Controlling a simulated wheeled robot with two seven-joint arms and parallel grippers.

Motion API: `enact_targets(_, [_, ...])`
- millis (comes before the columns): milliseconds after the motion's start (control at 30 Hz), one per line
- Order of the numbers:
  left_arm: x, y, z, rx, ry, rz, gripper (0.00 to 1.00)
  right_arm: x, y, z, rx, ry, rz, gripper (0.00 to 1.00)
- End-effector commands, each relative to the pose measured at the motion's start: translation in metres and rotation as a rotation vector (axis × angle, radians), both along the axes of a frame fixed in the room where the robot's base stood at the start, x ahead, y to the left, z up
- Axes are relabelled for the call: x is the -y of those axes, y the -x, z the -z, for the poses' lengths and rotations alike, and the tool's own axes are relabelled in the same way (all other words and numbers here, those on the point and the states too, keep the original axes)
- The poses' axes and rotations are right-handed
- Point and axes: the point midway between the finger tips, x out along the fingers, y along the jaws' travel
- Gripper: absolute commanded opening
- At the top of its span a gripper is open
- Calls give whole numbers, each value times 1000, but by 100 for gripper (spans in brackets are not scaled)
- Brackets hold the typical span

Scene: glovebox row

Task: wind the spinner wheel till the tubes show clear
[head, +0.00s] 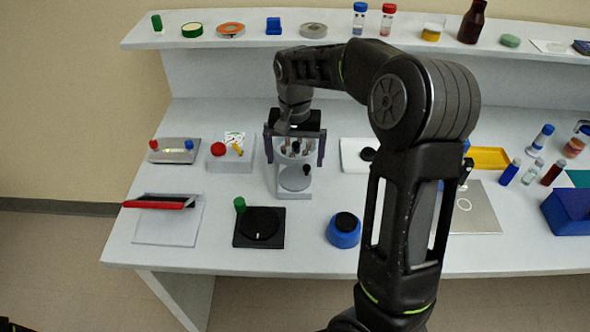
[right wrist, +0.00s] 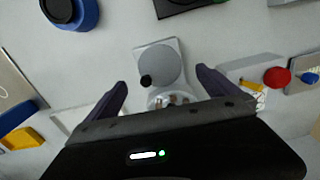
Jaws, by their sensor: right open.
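The spinner is a pale stand with a grey round wheel (head: 294,179) at its front and a black knob (head: 306,169) on the wheel. The wheel also shows in the right wrist view (right wrist: 160,63), with the knob (right wrist: 145,81) near its rim. Several small tubes (right wrist: 174,99) sit behind the wheel, partly hidden by my gripper; their contents are too small to tell. My right gripper (head: 295,162) is open above the spinner, its purple fingers on either side of it. In the right wrist view the gripper (right wrist: 160,80) holds nothing. My left gripper is not in view.
A black pad with a green peg (head: 259,228) and a blue round pot (head: 344,231) stand in front. A white block with a red knob (head: 231,155) is close on the left. A raised shelf (head: 340,45) with small items runs behind. Bare bench lies just before the spinner.

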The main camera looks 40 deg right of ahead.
Motion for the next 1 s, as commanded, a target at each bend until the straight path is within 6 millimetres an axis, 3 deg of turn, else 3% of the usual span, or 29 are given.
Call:
enact_targets(300, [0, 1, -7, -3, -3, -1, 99, 0, 1, 47, -4, 0, 1, 99])
enact_targets(700, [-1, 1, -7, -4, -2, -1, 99, 0, 0, 57, 0, 0, 1, 99])
enact_targets(1000, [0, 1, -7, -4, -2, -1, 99, 0, 0, 57, 0, 0, 1, 75])
